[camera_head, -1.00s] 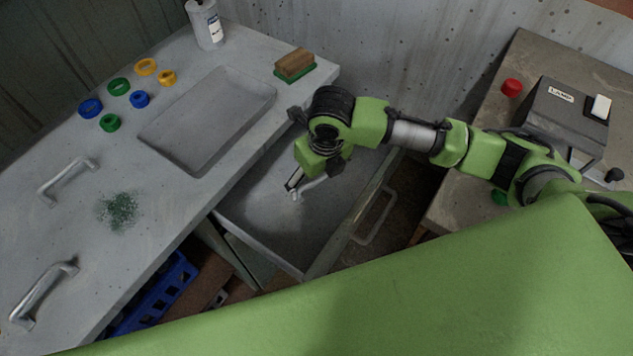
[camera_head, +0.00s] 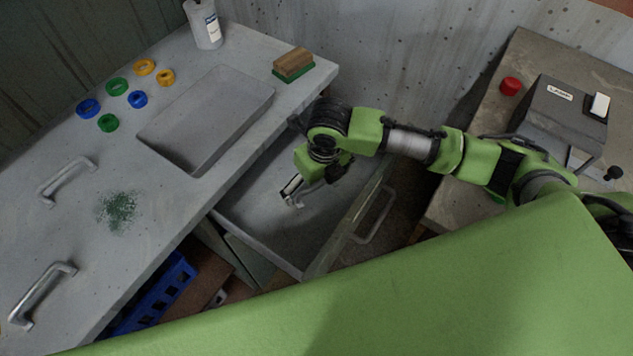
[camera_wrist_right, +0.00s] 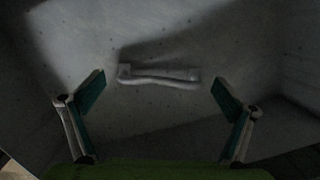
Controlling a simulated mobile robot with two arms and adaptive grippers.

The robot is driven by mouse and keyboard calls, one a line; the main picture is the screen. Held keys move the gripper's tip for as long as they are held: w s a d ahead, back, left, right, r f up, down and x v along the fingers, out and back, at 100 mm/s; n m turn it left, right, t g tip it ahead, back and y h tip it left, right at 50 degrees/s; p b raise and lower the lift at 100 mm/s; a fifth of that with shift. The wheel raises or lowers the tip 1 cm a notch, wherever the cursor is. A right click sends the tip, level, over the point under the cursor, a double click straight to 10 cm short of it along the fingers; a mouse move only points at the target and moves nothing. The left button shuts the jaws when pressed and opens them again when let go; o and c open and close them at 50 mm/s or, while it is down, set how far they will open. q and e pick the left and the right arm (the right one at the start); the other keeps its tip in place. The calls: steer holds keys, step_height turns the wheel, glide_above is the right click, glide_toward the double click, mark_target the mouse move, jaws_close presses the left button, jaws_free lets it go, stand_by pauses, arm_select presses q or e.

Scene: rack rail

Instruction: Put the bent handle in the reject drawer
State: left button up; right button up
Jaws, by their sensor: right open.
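The bent handle (camera_wrist_right: 160,76) lies on the floor of the open reject drawer (camera_head: 270,225). In the right wrist view it shows whole, between and beyond the fingertips, touching neither. In the head view only a small part of it (camera_head: 298,198) shows beside the right gripper (camera_head: 293,190), which hides the rest. My right gripper is open and empty, reaching down into the drawer; its spread fingers (camera_wrist_right: 155,95) frame the handle in the right wrist view. My left gripper is not in view.
Two more handles (camera_head: 66,181) (camera_head: 42,292) lie on the bench, near a green speckled patch (camera_head: 118,210).

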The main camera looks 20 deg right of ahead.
mark_target(321, 198)
step_height(321, 198, up, 12)
steer(key=s, duration=0.1)
steer(key=shift+s+d, duration=0.25)
steer(key=shift+s, duration=0.1)
steer(key=shift+p, duration=0.3)
